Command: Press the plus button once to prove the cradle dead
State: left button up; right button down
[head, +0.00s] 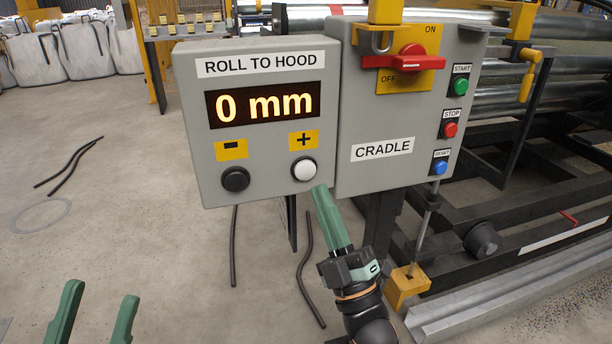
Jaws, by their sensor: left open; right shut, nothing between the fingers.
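The grey ROLL TO HOOD box (264,180) stands in the middle of the head view, its display (265,104) reading 0 mm. The white plus button (304,169) is at its lower right, under a yellow plus label. The black minus button (235,179) is at its lower left. My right gripper (321,190) is shut and empty, its green tips just below and right of the plus button; I cannot tell whether they touch it. My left gripper (101,292) is open and empty at the lower left, well away from the box.
The CRADLE box (382,170) adjoins on the right, with a red rotary switch (404,62), a padlock (375,41), and start (460,86), stop (450,129) and reset (440,168) buttons. Metal rollers (500,98) stand behind. Open floor (110,200) lies left, with loose dark strips (72,163).

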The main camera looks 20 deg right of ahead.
aim_at(306, 163)
jog(key=shift+w, duration=1.75)
jog(key=shift+w, duration=0.1)
dwell(0.6)
jog(key=shift+w+a, duration=0.1)
jog(key=shift+w, duration=0.2)
jog(key=shift+w, duration=0.4)
dwell(0.6)
jog(key=shift+s, duration=0.85)
